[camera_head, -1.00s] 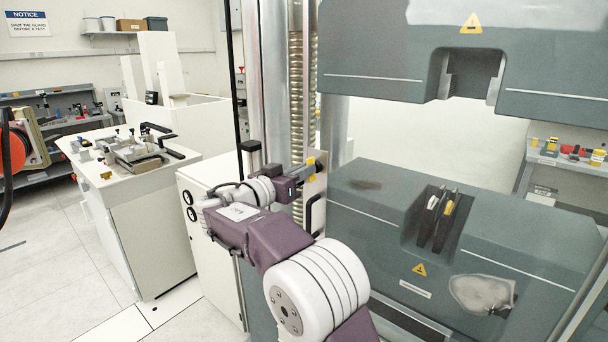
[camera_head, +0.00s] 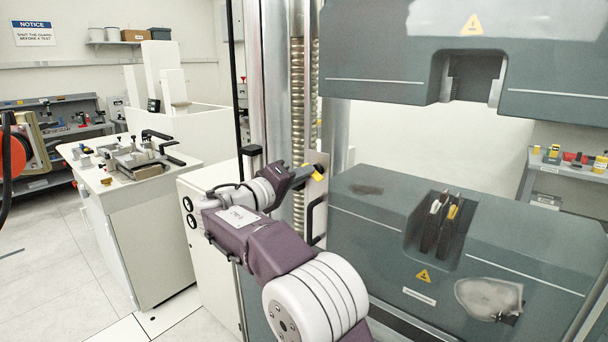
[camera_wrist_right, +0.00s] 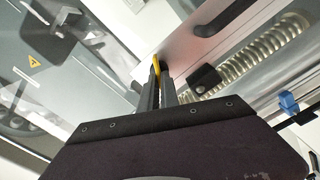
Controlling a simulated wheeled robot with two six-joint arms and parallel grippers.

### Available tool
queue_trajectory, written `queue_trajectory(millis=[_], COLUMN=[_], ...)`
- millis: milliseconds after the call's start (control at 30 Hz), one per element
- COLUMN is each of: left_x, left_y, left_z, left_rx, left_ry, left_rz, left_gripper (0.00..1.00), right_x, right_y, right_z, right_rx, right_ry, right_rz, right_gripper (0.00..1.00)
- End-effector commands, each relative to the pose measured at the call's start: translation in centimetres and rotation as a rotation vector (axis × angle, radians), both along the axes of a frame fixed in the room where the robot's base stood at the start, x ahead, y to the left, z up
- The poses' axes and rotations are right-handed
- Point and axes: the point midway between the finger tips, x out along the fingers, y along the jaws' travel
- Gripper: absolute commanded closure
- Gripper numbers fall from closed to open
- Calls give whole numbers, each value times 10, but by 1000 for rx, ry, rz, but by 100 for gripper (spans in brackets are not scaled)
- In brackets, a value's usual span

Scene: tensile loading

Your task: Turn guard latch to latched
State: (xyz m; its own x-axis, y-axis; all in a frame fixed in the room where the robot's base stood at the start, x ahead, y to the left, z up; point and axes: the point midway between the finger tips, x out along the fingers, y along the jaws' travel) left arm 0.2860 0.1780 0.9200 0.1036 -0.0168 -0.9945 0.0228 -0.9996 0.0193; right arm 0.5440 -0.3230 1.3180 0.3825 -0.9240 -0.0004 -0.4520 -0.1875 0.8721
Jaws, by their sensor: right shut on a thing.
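The guard latch shows as a small yellow lever (camera_head: 318,176) on a pale upright plate (camera_head: 316,204) at the guard's left edge. My right gripper (camera_head: 308,174) reaches it from the left and is shut on it. In the right wrist view the yellow lever (camera_wrist_right: 157,64) stands between the tips of my right gripper (camera_wrist_right: 158,78), with the pale plate (camera_wrist_right: 183,42) behind. The fingers partly hide the lever, so its exact angle is hard to tell. My left gripper is not in view.
A black guard handle (camera_head: 312,220) sits just below the latch. The grey testing machine (camera_head: 400,208) fills the right side, with a coiled spring-like column (camera_head: 297,90) behind my gripper. A white bench (camera_head: 150,225) with fixtures stands left; open floor lies in front of it.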

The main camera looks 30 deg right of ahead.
Motion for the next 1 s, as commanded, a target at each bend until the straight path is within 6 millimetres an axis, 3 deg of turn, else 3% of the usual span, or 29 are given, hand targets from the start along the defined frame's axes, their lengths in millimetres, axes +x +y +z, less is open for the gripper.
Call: queue_trajectory(millis=[500,1000], left_x=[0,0], left_y=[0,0], left_z=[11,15], left_rx=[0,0], left_ry=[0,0], left_rz=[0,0], left_gripper=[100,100], right_x=[1,1], right_y=[0,0], right_z=[0,-3], right_rx=[-154,-202], right_ry=[367,485], right_rz=[0,1], right_gripper=[100,100])
